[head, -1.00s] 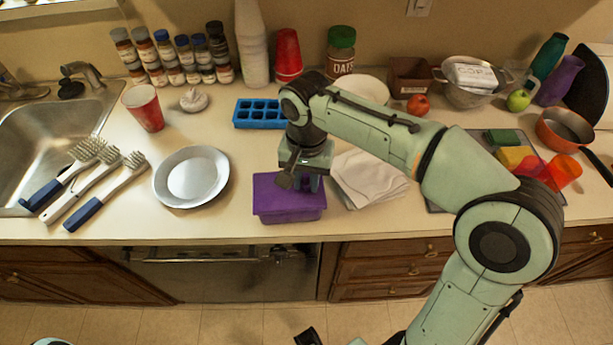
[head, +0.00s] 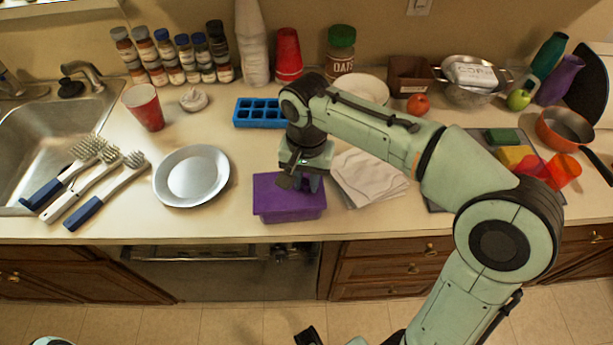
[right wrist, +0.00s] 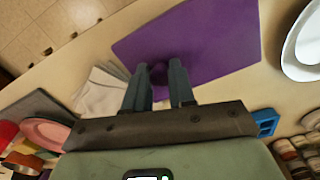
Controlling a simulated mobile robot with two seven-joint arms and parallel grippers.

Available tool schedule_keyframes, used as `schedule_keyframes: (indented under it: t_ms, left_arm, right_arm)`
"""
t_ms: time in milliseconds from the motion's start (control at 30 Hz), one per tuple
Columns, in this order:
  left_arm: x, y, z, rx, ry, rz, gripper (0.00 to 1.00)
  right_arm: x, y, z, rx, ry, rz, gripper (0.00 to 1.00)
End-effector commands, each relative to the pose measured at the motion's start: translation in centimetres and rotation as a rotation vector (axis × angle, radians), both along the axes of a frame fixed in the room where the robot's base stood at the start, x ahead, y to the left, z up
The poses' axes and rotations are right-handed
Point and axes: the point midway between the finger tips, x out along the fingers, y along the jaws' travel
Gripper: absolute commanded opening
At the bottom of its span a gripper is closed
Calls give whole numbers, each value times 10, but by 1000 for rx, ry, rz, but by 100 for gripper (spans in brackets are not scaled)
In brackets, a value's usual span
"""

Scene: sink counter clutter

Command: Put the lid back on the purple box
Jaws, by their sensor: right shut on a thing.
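The purple box (head: 290,211) stands near the counter's front edge, with its flat purple lid (head: 268,186) over its top. In the right wrist view the lid (right wrist: 205,40) is a wide purple sheet with a small round knob (right wrist: 158,72). My right gripper (head: 297,184) comes down over the lid from above. Its fingers (right wrist: 160,85) are shut on the knob, one on each side. The arm and gripper hide part of the lid in the head view. I cannot tell whether the lid is fully seated on the rim.
White napkins (head: 368,178) lie just right of the box, and a grey plate (head: 191,176) lies to its left. A blue ice tray (head: 258,112) is behind. Brushes (head: 85,180) lie by the sink. Bare counter lies between plate and box.

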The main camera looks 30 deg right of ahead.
Motion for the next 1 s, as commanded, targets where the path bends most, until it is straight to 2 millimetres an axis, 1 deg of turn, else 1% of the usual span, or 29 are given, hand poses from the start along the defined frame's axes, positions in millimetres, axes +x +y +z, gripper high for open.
schedule_keyframes:
  t_ms: [367,400,467,500,667,700,767,800,1000]
  left_arm:
    - [0,0,1,0,0,0,43]
    - [0,0,1,0,0,0,43]
    - [0,0,1,0,0,0,43]
    - [0,0,1,0,0,0,43]
    - [0,0,1,0,0,0,43]
    - [0,0,1,0,0,0,43]
    - [0,0,1,0,0,0,43]
    - [0,0,1,0,0,0,43]
    - [0,0,1,0,0,0,43]
  right_arm:
    - [0,0,0,0,0,0,0]
    - [0,0,0,0,0,0,31]
    - [0,0,0,0,0,0,50]
    - [0,0,0,0,0,0,54]
    - [0,0,0,0,0,0,54]
    - [0,0,0,0,0,0,57]
    - [0,0,0,0,0,0,77]
    - [0,0,0,0,0,0,79]
    - [0,0,0,0,0,0,79]
